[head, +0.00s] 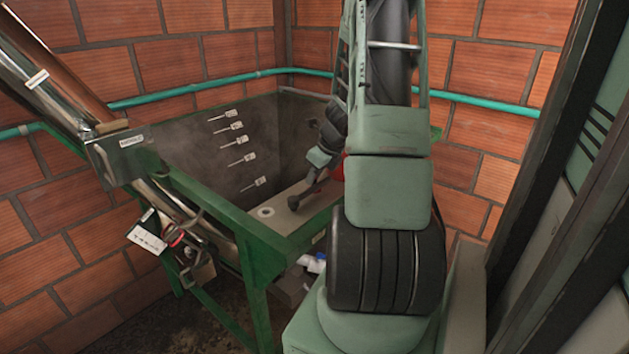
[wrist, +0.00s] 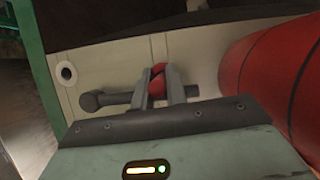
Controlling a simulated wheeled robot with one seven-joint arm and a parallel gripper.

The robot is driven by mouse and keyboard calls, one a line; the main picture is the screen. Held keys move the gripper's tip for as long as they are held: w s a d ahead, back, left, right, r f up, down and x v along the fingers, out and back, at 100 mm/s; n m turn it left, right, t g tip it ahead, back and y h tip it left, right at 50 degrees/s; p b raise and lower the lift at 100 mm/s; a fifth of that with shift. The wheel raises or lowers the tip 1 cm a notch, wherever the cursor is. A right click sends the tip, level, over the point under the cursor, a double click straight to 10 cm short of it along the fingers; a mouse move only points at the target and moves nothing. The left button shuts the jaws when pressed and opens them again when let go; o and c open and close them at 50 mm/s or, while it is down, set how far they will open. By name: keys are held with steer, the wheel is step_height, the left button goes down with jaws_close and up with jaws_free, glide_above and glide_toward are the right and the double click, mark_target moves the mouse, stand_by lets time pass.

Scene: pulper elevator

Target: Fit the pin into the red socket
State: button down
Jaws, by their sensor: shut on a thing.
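My gripper (wrist: 160,70) is shut, and a red piece (wrist: 157,88) shows between its fingers. A dark grey bar with a thick rounded left end (wrist: 92,100) crosses at the fingers and pokes out on both sides; I take it with the red piece as the held pin. How they join is hidden by the fingers. The bar's end also shows in the head view (head: 293,203), low over the pale ledge. A large red cylinder (wrist: 270,85) lies right of the gripper, apart from it. I cannot make out a red socket opening.
The pale ledge (wrist: 110,65) has a round white-rimmed hole (wrist: 66,74) left of the gripper. A green-framed grey tank (head: 185,125) with labelled marks surrounds the ledge. Brick walls (head: 205,45) and a teal pipe (head: 190,87) stand behind. My arm blocks part of the head view.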

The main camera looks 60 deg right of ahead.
steer(key=shift+f, duration=0.7)
steer(key=shift+f, duration=0.2)
steer(key=c, duration=1.4)
jaws_free()
steer(key=shift+r, duration=0.15)
